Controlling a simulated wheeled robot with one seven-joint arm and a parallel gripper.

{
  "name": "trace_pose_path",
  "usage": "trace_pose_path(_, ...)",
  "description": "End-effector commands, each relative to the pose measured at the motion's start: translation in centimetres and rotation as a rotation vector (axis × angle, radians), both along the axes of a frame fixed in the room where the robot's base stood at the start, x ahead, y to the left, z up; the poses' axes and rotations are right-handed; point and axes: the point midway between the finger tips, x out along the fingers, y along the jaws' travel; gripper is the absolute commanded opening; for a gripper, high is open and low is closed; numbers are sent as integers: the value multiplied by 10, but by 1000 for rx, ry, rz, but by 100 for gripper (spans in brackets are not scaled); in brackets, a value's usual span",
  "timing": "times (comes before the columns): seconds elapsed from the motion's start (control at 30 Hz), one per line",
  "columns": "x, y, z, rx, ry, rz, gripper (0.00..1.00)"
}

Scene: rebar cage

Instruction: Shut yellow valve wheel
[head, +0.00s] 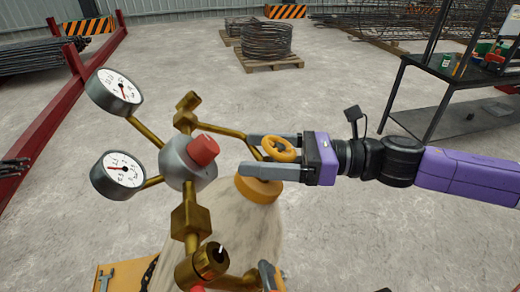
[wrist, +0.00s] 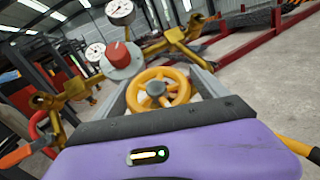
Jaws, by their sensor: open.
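The yellow valve wheel (head: 278,149) sits on a brass stem to the right of the round regulator body (head: 187,163). In the wrist view the wheel (wrist: 158,91) shows face-on, with spokes and a grey hub. My gripper (head: 258,155) is open and comes in from the right, its two grey fingers reaching along either side of the wheel. In the wrist view the wheel lies between the fingers (wrist: 157,90). I cannot tell whether either finger touches its rim. The regulator carries a red knob (head: 203,150) and two white-faced gauges (head: 118,92).
A pale cylinder (head: 235,240) with a yellow collar (head: 258,188) stands below the wheel. Brass fittings (head: 190,218) surround the regulator. A dark metal shelf (head: 460,75) stands at right behind my arm. A wire coil (head: 266,42) sits on a pallet; open concrete floor lies between.

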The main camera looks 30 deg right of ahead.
Motion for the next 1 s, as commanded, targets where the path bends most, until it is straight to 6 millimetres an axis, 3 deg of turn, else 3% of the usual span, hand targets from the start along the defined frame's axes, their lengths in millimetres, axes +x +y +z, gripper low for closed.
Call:
trace_pose_path(0.07, 0, 0, 0, 0, 0, 0, 81)
trace_pose_path(0.37, 0, 0, 0, 0, 0, 0, 22)
trace_pose_path(0.67, 0, 0, -1, 2, 14, -31, 21)
trace_pose_path(1.0, 3, -3, -2, 21, 106, -224, 21)
